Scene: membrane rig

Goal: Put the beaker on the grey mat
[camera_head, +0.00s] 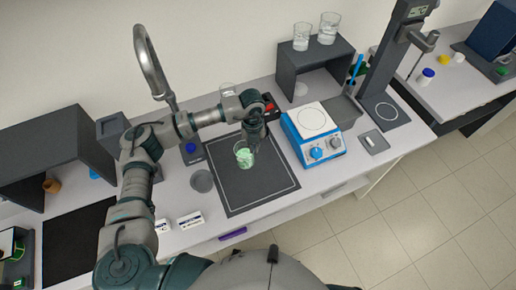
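The beaker (243,158) is clear glass with pale green contents. It shows over the left-middle part of the dark grey mat (262,193), which has a thin light outline; I cannot tell whether its base touches the mat. My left gripper (251,143) points down at the beaker's upper right rim, and its fingers overlap the rim in the picture. The view is too small to show whether the fingers are closed on the glass. My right gripper is not in view.
A blue hotplate (314,134) stands right of the mat. A dark shelf (315,68) at the back carries two glass beakers (328,28). The mat's front part is clear.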

